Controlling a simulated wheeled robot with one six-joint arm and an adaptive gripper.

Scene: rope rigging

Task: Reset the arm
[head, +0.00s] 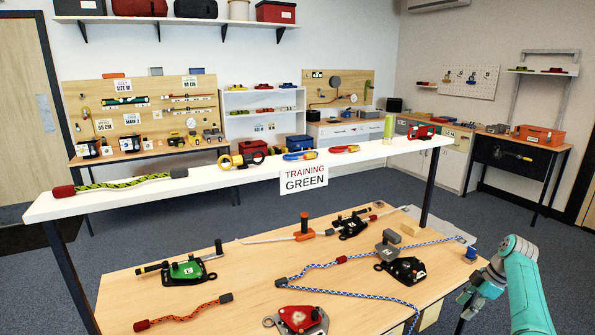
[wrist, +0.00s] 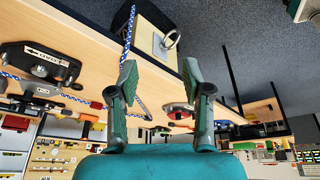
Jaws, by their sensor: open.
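My gripper (head: 472,290) is at the lower right of the head view, beside the right end of the wooden table (head: 245,290). My teal arm reaches up from the bottom edge and bends there. In the wrist view the two fingers of my gripper (wrist: 159,75) are spread apart, with nothing between them. The fingers appear clear of both, though the exact gap cannot be told.
The table holds a green device (head: 185,270), a red device (head: 297,319), a black device (head: 406,269) and ropes. A white raised shelf (head: 220,175) with a "TRAINING GREEN" sign (head: 304,179) stands behind. The grey floor (head: 490,215) beyond the table's right side is open.

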